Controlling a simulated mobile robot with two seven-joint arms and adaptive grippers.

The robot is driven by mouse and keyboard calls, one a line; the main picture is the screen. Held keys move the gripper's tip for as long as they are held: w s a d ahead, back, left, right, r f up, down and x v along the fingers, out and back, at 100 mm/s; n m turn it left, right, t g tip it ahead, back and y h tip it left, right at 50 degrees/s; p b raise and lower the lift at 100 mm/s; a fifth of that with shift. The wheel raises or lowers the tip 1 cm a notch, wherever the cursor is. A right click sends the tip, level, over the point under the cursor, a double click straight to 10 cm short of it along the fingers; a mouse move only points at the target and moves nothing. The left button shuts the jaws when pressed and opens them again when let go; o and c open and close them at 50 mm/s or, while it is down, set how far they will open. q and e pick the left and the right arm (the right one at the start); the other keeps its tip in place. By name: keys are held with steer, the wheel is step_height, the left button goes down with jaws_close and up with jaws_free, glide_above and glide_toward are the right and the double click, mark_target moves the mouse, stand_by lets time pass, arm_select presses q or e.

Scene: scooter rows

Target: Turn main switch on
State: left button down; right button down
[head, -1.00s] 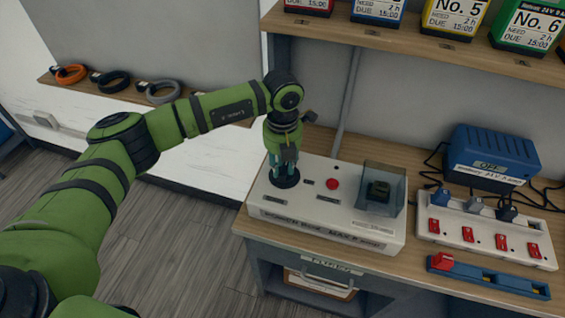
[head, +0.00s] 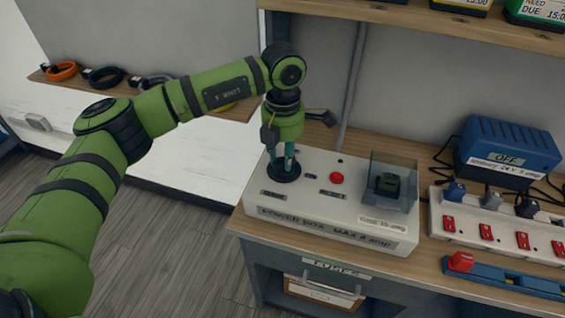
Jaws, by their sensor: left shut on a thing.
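A white power box (head: 320,222) labelled "POWER BOX MAX 8 amp" stands on the wooden bench. On its top are a round black switch base (head: 283,173) at the left, a red button (head: 337,178) and a clear cover over a dark block (head: 388,184). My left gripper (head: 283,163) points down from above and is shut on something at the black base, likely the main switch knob. The fingers hide most of it, so its setting cannot be read. My right gripper is not in view.
Right of the box are a white power strip (head: 470,240) with red switches, a blue charger (head: 508,150) reading OFF, and a blue rail (head: 515,280) with a red piece. A shelf (head: 420,20) overhangs the back. Open floor lies at left.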

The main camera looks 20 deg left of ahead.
arm_select(q)
steer(key=m+b, duration=0.3)
steer(key=m, duration=0.2)
steer(key=shift+w+d, duration=0.1)
steer(key=shift+d, duration=0.05)
steer(key=shift+d+r+m+b, duration=0.1)
steer(key=shift+m+b, duration=1.05)
steer(key=shift+m, duration=1.25)
steer(key=c, duration=1)
jaws_free()
step_height(320, 180, up, 12)
